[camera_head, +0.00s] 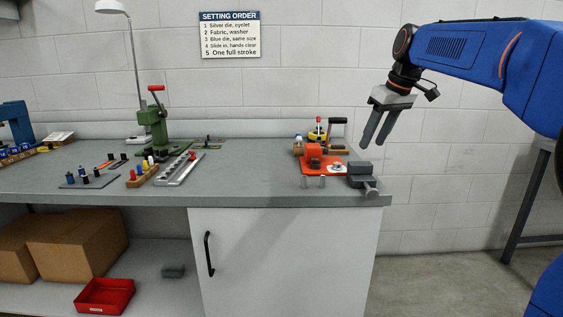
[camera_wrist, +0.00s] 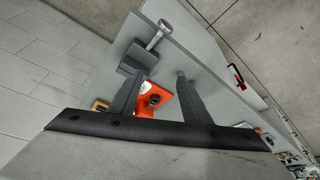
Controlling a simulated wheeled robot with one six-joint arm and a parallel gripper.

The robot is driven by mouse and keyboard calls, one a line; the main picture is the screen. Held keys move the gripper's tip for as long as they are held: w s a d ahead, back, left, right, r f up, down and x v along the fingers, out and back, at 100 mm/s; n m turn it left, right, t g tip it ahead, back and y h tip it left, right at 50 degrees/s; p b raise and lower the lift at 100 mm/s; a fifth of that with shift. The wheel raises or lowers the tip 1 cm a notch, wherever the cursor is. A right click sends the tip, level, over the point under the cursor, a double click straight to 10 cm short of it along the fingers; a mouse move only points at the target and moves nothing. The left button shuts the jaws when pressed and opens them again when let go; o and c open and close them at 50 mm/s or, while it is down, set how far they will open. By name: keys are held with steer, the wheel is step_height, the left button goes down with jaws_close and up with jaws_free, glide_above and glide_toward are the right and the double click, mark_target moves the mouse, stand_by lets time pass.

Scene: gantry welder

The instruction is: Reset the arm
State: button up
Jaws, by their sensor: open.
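My gripper (camera_head: 377,130) hangs from the blue arm at the right of the head view, above and just right of the bench's right end. Its two dark fingers are apart, with nothing between them in the head view. In the wrist view my gripper (camera_wrist: 160,85) also shows spread fingers. Beyond them lie a grey vise (camera_wrist: 136,58) and an orange fixture (camera_wrist: 157,98) on the bench, apart from the fingers as far as I can tell.
The grey bench (camera_head: 250,183) holds the orange fixture (camera_head: 313,153), the grey vise (camera_head: 361,175) at its right corner, a green press (camera_head: 154,125) and several small dies (camera_head: 85,180). A red bin (camera_head: 104,296) and cardboard boxes (camera_head: 78,244) sit below. Floor right of the bench is clear.

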steer(key=s+f+m, duration=0.2)
steer(key=s+f, duration=0.7)
steer(key=s, duration=0.3)
steer(key=s+d+f+m+h, duration=0.1)
steer(key=s+f+m, duration=0.1)
steer(key=s+f, duration=0.7)
steer(key=s+d+f+m+t+h, duration=0.1)
steer(key=s+f+m, duration=0.1)
steer(key=s+f, duration=0.7)
steer(key=s, duration=0.7)
steer(key=shift+d+f, duration=0.15)
steer(key=shift+f, duration=0.25)
